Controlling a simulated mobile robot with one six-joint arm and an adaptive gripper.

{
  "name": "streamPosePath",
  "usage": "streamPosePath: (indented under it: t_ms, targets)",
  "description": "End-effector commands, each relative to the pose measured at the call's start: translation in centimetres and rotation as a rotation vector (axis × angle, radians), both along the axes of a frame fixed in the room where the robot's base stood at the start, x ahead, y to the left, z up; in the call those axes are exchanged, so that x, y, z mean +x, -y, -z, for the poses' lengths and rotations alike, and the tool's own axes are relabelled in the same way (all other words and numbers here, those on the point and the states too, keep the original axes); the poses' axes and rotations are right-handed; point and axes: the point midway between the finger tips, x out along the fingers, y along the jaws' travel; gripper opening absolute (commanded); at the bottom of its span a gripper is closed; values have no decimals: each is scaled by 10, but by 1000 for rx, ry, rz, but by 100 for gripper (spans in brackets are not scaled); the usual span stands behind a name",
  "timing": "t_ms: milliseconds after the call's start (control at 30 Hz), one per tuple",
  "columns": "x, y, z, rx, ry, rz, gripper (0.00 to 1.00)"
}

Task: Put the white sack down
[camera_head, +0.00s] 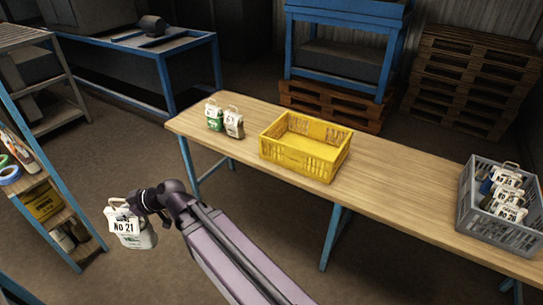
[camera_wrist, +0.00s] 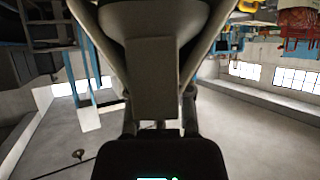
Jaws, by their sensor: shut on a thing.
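The white sack (camera_head: 137,239) hangs from my gripper (camera_head: 131,207) in the head view. It carries a tag reading No 21. My gripper is shut on its top, in the open space left of the wooden table (camera_head: 385,190) and apart from it. The sack hangs roughly upright, in front of the shelf rack. In the wrist view, close dark and grey shapes fill the middle, and I cannot clearly tell the sack from my gripper there.
A green sack (camera_head: 214,118) and a pale sack (camera_head: 234,124) stand at the table's left end. An empty-looking yellow crate (camera_head: 300,155) is beside them. A grey crate (camera_head: 490,222) at the right holds several tagged sacks. A shelf rack (camera_head: 55,170) stands left. Bare tabletop lies between the crates.

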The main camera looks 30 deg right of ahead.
Motion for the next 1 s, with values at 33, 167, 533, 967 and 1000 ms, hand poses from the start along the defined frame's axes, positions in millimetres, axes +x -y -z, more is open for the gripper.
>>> streamPosePath:
  t_ms: [33,167,533,967,1000]
  targets:
    - [1,2,0,1,0,4,0]
    - [2,7,0,1,0,11,0]
    - [4,13,0,1,0,19,0]
    - [6,21,0,1,0,31,0]
    - [7,23,0,1,0,34,0]
